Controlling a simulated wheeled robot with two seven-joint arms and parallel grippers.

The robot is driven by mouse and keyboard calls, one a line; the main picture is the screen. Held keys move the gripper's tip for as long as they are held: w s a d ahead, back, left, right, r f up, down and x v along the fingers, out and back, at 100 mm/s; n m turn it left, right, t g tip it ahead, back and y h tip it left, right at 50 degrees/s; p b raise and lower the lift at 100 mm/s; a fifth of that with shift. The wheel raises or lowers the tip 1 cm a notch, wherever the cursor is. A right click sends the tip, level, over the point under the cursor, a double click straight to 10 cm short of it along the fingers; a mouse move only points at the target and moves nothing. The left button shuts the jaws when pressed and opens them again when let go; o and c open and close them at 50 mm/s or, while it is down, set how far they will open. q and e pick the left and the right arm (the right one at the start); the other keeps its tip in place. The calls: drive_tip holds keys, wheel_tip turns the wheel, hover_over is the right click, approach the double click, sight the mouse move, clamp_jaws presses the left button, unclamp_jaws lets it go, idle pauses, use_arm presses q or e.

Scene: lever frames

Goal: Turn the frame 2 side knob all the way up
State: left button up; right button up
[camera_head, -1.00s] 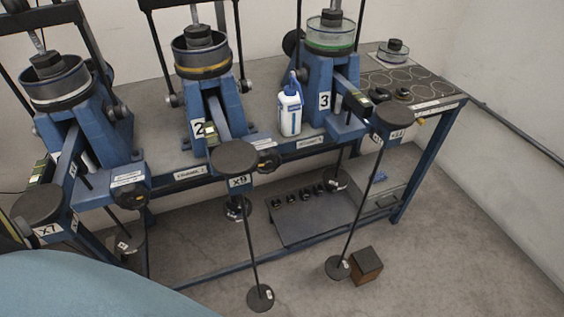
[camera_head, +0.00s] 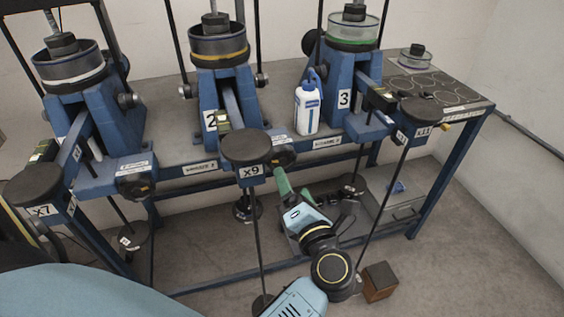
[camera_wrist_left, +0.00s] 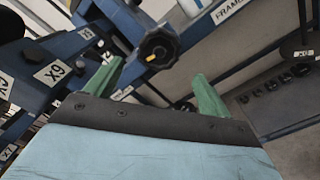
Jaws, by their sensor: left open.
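The frame 2 side knob (camera_head: 284,157) is a black knob beside the x9 weight disc on the blue frame 2. In the left wrist view the knob (camera_wrist_left: 158,47) is lobed, with a yellow mark at its lower left. My left gripper (camera_head: 281,181) has green fingers and comes up from below, its tips just below the knob in the picture. In the left wrist view the open gripper (camera_wrist_left: 158,68) has its fingers either side of the knob's line, with the knob ahead of the tips; contact is not visible. My right gripper is not in view.
The x9 disc (camera_head: 246,146) and its hanging rod are close left of my gripper. A white bottle (camera_head: 307,109) stands on the bench. The x11 disc (camera_head: 421,109) hangs on the right, over a rod. A brown block (camera_head: 379,281) lies on the floor.

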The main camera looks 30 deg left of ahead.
sight(283, 162)
use_arm(q)
drive_tip(key=x, duration=0.9)
drive_tip(key=shift+b, duration=0.35)
drive_tip(key=shift+w+a, duration=0.2)
drive_tip(key=shift+a, duration=0.05)
drive_tip(key=shift+c, duration=0.4)
drive_tip(key=c, duration=1.2)
drive_tip(key=shift+o, duration=0.2)
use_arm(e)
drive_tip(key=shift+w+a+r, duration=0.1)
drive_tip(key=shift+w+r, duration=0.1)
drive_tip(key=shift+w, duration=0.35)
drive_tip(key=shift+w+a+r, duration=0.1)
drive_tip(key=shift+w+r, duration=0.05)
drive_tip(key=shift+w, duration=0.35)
